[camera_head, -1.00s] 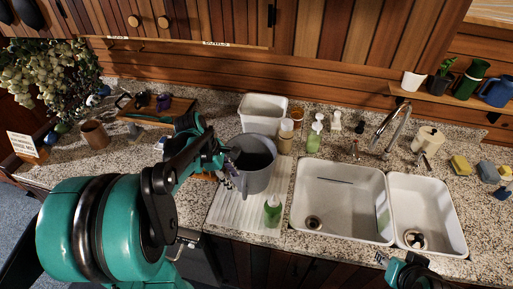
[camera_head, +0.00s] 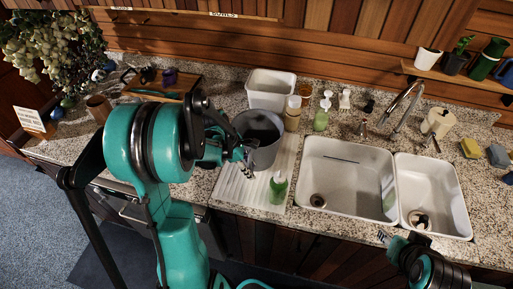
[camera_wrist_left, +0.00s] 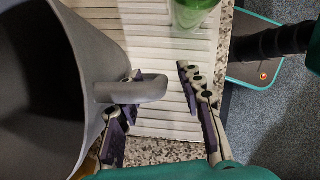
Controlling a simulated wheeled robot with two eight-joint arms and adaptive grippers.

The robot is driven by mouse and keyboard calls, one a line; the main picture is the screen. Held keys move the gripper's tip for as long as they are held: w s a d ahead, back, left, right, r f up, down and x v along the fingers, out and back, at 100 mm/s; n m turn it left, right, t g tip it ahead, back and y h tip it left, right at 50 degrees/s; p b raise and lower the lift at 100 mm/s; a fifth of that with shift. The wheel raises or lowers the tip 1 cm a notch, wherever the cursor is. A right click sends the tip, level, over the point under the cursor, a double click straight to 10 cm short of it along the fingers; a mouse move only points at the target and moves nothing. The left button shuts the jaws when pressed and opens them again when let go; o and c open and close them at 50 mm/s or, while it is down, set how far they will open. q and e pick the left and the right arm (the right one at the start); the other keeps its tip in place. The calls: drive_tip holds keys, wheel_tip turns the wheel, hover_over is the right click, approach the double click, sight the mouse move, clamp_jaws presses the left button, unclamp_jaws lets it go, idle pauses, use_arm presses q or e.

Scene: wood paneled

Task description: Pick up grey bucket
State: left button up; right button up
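The grey bucket (camera_head: 268,154) stands upright on the white ribbed drainboard left of the sinks. In the left wrist view the bucket (camera_wrist_left: 40,80) fills the left side, and its handle (camera_wrist_left: 150,90) sticks out to the right. My left gripper (camera_head: 244,157) is at the bucket's near side. In the left wrist view the left gripper (camera_wrist_left: 160,98) is open, with the handle's outer end between its fingers and the left finger partly hidden by the handle. My right gripper (camera_head: 392,243) is at the lower right, near the counter's front edge; its fingers are unclear.
A double white sink (camera_head: 345,180) is to the right. A wooden tray (camera_head: 165,85) lies at the left.

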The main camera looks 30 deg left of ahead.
sight(250, 159)
use_arm(q)
drive_tip(key=shift+w+f, duration=0.1)
drive_tip(key=shift+f, duration=0.15)
clamp_jaws()
drive_tip(key=shift+r, duration=0.1)
wheel_tip(250, 159, up, 4)
drive_tip(key=shift+r+p, duration=0.25)
drive_tip(key=shift+p, duration=0.35)
drive_tip(key=w+d+r, duration=0.6)
drive_tip(key=w, duration=0.4)
drive_tip(key=shift+r+p, duration=0.25)
drive_tip(key=shift+p, duration=0.2)
drive_tip(key=c, duration=0.8)
unclamp_jaws()
clamp_jaws()
